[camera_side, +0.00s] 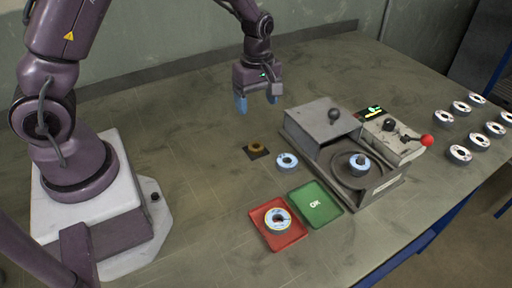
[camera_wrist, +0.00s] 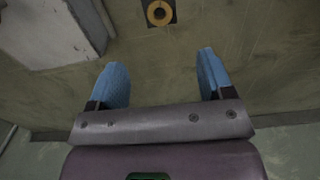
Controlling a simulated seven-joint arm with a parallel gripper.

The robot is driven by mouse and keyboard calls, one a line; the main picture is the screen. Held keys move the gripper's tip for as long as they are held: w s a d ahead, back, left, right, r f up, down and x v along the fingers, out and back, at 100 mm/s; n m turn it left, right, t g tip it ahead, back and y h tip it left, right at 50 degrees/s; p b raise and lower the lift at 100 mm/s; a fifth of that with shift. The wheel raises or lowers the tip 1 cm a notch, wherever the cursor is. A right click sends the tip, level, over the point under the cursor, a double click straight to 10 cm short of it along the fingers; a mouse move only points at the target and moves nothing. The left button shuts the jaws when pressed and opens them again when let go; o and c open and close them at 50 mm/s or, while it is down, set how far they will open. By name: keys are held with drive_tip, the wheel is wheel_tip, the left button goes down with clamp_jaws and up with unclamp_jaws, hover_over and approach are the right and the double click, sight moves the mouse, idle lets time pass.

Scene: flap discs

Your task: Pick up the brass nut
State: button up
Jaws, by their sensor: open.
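The brass nut (camera_side: 257,146) is a small gold ring lying on a dark square pad (camera_side: 264,156) on the table. In the wrist view the brass nut (camera_wrist: 159,13) shows near the top edge, on its dark pad (camera_wrist: 173,19). My gripper (camera_side: 257,102) hangs above the table, behind the nut in the side view, with its blue fingers pointing down. In the wrist view my gripper (camera_wrist: 159,75) has its fingers wide apart with nothing between them. The nut lies beyond the fingertips.
A white-rimmed disc (camera_side: 287,162) lies right of the nut. A grey machine (camera_side: 322,124) with a red-knobbed lever (camera_side: 427,140) stands farther right. A red tray (camera_side: 287,240) holds a disc; a green tray (camera_side: 332,213) is empty. Several discs (camera_side: 460,155) stand at the far right.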

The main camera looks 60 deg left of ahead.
hover_over(256, 142)
drive_tip(key=s+d, duration=0.1)
drive_tip(key=shift+m, duration=0.4)
drive_tip(key=f, duration=0.7)
drive_tip(key=shift+d+f, duration=0.2)
drive_tip(key=shift+w+f, duration=0.15)
drive_tip(key=shift+f, duration=3)
drive_tip(key=c, duration=1.1)
drive_tip(key=shift+r, duration=0.1)
